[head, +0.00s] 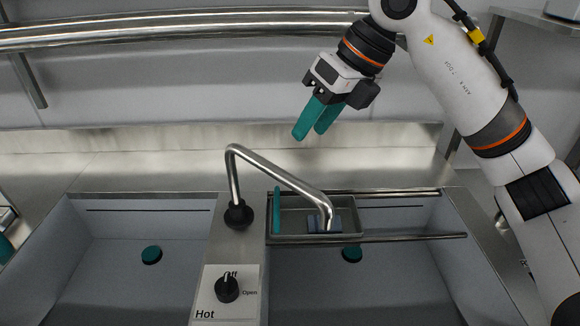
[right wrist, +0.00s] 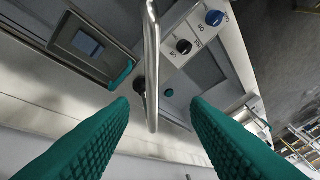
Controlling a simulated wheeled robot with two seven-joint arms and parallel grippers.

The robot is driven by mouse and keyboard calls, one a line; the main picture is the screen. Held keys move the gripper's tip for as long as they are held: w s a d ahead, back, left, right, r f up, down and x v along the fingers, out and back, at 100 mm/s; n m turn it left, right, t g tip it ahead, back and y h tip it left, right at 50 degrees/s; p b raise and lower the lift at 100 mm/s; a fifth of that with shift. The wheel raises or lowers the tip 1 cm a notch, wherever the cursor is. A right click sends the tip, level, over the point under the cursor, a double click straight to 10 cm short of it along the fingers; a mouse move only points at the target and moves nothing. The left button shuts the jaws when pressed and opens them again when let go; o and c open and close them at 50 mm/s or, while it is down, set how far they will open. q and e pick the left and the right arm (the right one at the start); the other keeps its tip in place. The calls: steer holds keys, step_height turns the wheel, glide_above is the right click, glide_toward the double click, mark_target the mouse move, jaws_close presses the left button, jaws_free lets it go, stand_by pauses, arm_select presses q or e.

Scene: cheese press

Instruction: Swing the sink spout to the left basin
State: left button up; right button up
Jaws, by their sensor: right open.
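The sink spout (head: 280,178) is a bent metal pipe. It rises from a black collar (head: 239,215) on the divider between the basins and slopes right, its tip ending over a tray on the right basin (head: 400,290). The left basin (head: 105,280) has nothing above it. My right gripper (head: 311,132) is open and empty, above and behind the spout, with teal fingers pointing down. In the right wrist view, the spout (right wrist: 152,60) runs through the gap between the open fingertips (right wrist: 160,108), at some distance beyond them. My left gripper is not seen.
A metal tray (head: 352,238) with a teal bar (head: 277,210) at its left side rests by rails (head: 415,238) over the right basin. A black Hot knob (head: 227,289) sits in front of the spout collar; a blue knob (right wrist: 214,18) shows beyond it. Thick pipes (head: 180,28) cross the back.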

steer(key=shift+h, duration=0.3)
steer(key=x, duration=0.3)
steer(key=p+x, duration=0.1)
steer(key=x, duration=0.7)
steer(key=shift+w+d+f, duration=0.2)
steer(key=shift+w+f, duration=0.05)
steer(key=shift+f, duration=0.05)
jaws_close()
